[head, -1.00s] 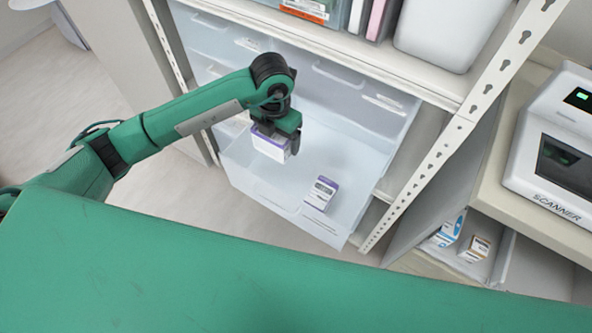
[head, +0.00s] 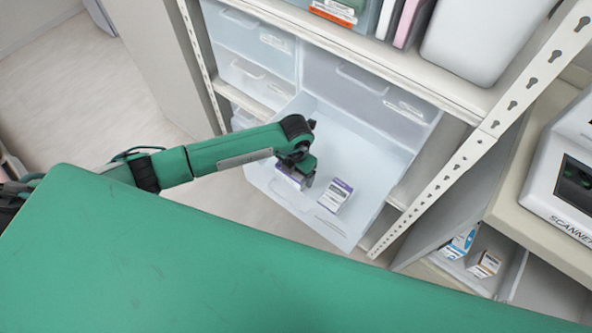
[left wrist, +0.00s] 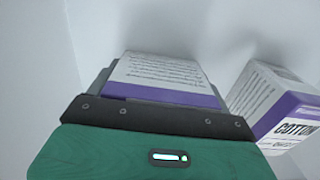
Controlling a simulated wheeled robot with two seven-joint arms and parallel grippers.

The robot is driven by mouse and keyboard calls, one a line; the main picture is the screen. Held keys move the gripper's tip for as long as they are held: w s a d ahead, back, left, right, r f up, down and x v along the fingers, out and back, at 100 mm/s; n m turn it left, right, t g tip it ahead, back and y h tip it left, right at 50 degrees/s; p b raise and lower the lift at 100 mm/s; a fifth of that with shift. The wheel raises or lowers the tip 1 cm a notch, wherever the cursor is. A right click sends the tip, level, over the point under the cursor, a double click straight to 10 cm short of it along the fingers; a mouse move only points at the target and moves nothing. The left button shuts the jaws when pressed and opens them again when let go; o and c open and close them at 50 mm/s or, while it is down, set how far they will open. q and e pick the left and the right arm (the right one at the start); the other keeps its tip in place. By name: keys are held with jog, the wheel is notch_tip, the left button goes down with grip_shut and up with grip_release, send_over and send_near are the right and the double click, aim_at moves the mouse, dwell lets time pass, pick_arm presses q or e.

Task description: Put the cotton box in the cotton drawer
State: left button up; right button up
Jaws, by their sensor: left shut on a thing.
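The open drawer (head: 362,160) is a translucent bin pulled out of the shelf unit in the head view. My left gripper (head: 297,178) is low inside its left part, shut on a white and purple cotton box (head: 289,177). The held box fills the jaws in the left wrist view (left wrist: 165,75); its underside is hidden, so I cannot tell whether it touches the drawer floor. A second white and purple box (head: 335,195), marked COTTON in the left wrist view (left wrist: 280,108), stands in the drawer just right of the held one. My right gripper is not in view.
Shut drawers (head: 246,80) are left of the open one. A shelf edge (head: 400,75) with bins runs above, and a perforated post (head: 480,140) stands to the right. A scanner (head: 570,170) sits on the right counter. Free drawer floor lies behind the boxes.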

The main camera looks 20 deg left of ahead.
pick_arm(q)
jog(key=shift+f, duration=0.15)
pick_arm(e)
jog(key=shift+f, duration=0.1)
pick_arm(q)
jog(key=o, duration=0.9)
jog(key=shift+c, duration=0.2)
jog(key=shift+o, duration=0.3)
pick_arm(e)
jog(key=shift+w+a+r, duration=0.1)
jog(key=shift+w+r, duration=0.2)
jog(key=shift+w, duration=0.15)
